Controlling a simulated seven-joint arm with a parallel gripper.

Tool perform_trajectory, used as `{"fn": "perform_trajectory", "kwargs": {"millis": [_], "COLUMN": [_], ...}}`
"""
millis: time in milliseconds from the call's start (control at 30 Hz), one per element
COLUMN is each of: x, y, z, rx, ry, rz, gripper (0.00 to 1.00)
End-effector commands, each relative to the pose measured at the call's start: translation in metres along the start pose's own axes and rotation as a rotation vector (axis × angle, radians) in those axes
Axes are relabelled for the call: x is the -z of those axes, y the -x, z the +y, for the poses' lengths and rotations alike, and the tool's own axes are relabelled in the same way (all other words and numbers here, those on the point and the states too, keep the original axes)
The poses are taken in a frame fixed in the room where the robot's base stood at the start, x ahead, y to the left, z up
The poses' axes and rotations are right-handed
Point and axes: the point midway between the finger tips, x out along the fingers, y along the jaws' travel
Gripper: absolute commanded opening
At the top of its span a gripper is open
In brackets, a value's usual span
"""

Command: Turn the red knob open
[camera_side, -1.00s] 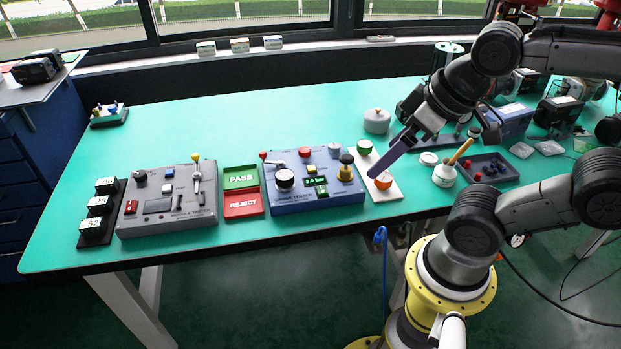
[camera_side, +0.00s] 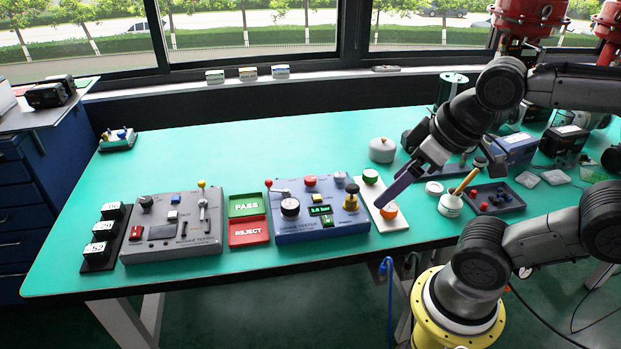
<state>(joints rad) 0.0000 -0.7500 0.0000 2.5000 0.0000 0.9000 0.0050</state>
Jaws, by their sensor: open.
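An orange-red knob (camera_side: 389,212) sits at the near end of a white plate (camera_side: 399,224) on the green bench. A green knob (camera_side: 370,176) sits at the plate's far end. My gripper (camera_side: 382,200) comes down from the upper right, with its long purple finger slanting over the plate. The finger's tip is close beside the orange-red knob, on its upper left in the picture. I cannot tell whether they touch. The gripper is open, though the fingers overlap in this view. It holds nothing that I can see.
Left of the plate stands a blue tester box (camera_side: 322,228) with a red button (camera_side: 310,181) and a yellow-based black knob (camera_side: 351,197). Right are a white pot with a yellow handle (camera_side: 451,205) and a dark tray (camera_side: 513,203). Behind is a grey lidded pot (camera_side: 382,150).

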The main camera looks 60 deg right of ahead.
Motion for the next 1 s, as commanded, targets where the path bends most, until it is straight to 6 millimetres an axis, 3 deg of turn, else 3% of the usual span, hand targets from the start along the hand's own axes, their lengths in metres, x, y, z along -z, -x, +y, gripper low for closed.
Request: {"fn": "perform_trajectory", "kwargs": {"millis": [167, 267, 433, 633, 833, 1000], "x": [-0.002, 0.011, 0.051, 0.111, 0.178, 0.224], "y": [0.001, 0.011, 0.028, 0.029, 0.004, -0.038], "z": [0.0, 0.0, 0.002, 0.014, 0.04, 0.073], "rx": [0.0, 0.002, -0.001, -0.035, -0.102, -0.177], "ry": [-0.114, -0.238, -0.487, -0.796, -1.118, -1.359], "rz": [-0.009, 0.014, 0.021, -0.013, -0.065, -0.115], "gripper": [0.74, 0.74, 0.74, 0.74, 0.74, 0.74]}}
